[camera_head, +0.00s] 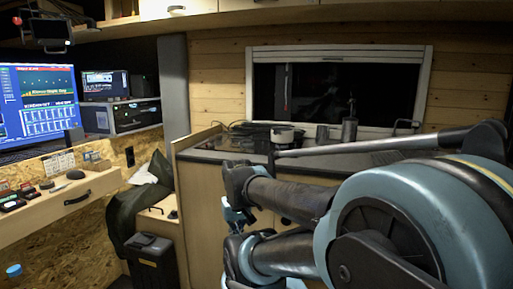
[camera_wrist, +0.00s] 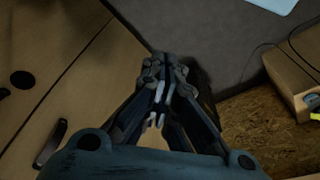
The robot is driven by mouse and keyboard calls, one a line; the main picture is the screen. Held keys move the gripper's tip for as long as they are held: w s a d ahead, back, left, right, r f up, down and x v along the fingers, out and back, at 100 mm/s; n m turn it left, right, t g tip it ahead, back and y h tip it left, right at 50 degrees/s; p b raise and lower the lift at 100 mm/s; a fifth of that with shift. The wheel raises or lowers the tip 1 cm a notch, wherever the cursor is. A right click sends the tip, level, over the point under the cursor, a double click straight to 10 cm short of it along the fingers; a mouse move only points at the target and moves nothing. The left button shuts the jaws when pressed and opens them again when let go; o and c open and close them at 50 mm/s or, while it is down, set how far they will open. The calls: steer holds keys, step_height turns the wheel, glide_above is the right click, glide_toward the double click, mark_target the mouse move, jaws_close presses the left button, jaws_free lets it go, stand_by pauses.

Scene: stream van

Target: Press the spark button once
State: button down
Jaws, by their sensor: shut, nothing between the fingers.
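I cannot make out the spark button in either view. In the head view, a dark cooktop area with a white pot (camera_head: 283,134) lies on the counter (camera_head: 215,154) below the window, partly hidden by my arm. In the wrist view, my gripper (camera_wrist: 157,118) is shut with its fingers together and nothing between them. It hangs in front of a pale wooden cabinet face (camera_wrist: 75,85), apart from any button I can see. In the head view, my arm crosses the right side and hides part of the counter front.
A drawer ledge (camera_head: 60,200) with small dark items and a desk with a monitor (camera_head: 38,100) are at left. A black bin (camera_head: 151,262) and a dark draped cloth (camera_head: 130,215) stand beside the counter. The wrist view shows a dark cabinet handle (camera_wrist: 50,144) and a wooden box (camera_wrist: 292,78).

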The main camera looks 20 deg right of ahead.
stand_by(0.4)
step_height(320, 180, up, 32)
steer(key=f+m+t, duration=0.1)
steer(key=m+t, duration=0.6)
steer(key=m, duration=0.2)
glide_above(209, 146)
steer(key=shift+w+r, duration=0.2)
steer(key=shift+r, duration=0.05)
steer(key=shift+f, duration=0.15)
steer(key=shift+f, duration=4.25)
steer(key=shift+f, duration=0.15)
steer(key=shift+f, duration=0.2)
